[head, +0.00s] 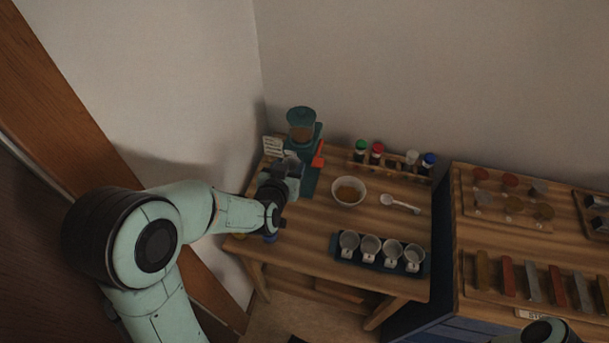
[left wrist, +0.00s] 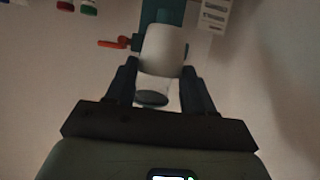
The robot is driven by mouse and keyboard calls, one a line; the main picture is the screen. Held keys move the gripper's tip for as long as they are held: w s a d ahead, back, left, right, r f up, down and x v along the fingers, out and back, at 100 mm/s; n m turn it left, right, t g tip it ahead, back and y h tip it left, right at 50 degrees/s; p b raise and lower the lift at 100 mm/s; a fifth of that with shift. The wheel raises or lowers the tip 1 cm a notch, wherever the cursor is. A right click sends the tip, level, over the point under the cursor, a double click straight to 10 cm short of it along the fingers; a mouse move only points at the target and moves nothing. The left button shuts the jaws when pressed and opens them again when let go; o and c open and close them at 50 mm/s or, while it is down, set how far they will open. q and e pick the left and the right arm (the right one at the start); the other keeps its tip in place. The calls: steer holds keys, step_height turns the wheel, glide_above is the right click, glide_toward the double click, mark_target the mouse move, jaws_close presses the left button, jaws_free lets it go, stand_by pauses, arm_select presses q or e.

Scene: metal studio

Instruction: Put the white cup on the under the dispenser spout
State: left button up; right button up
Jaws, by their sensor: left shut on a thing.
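The teal dispenser (head: 302,121) stands at the back left of the wooden table, with a brown-filled hopper and a red lever (head: 319,153) on its right. My left gripper (head: 286,172) is right in front of it. In the left wrist view, the left gripper (left wrist: 167,88) is shut on the white cup (left wrist: 164,50). The cup lies between its fingers, close to the teal dispenser body (left wrist: 165,12). In the head view the gripper and wrist mostly hide the cup and the spout, so I cannot tell if the cup touches the base. My right gripper is out of view.
A blue tray (head: 342,253) with several pale cups lies at the front right. A bowl of brown contents (head: 348,191) and a white spoon (head: 399,203) lie mid-table. Several coloured-cap jars (head: 377,153) stand along the back. A card (head: 272,146) stands left of the dispenser, near the wall.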

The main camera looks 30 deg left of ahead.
arm_select(q)
steer(key=f+b, duration=0.8)
steer(key=f, duration=0.4)
steer(key=shift+s+f, duration=0.2)
steer(key=w, duration=0.2)
steer(key=w+a+r, duration=0.1)
steer(key=w, duration=0.1)
steer(key=shift+w+a+b, duration=0.15)
steer(key=shift+w+b, duration=0.25)
steer(key=shift+w, duration=0.25)
steer(key=b+x, duration=0.1)
steer(key=x, duration=0.2)
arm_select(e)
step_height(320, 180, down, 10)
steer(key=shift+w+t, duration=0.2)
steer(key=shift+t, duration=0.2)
arm_select(q)
steer(key=shift+f, duration=0.1)
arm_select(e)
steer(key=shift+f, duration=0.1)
arm_select(q)
steer(key=shift+f, duration=0.15)
steer(key=o, duration=1.1)
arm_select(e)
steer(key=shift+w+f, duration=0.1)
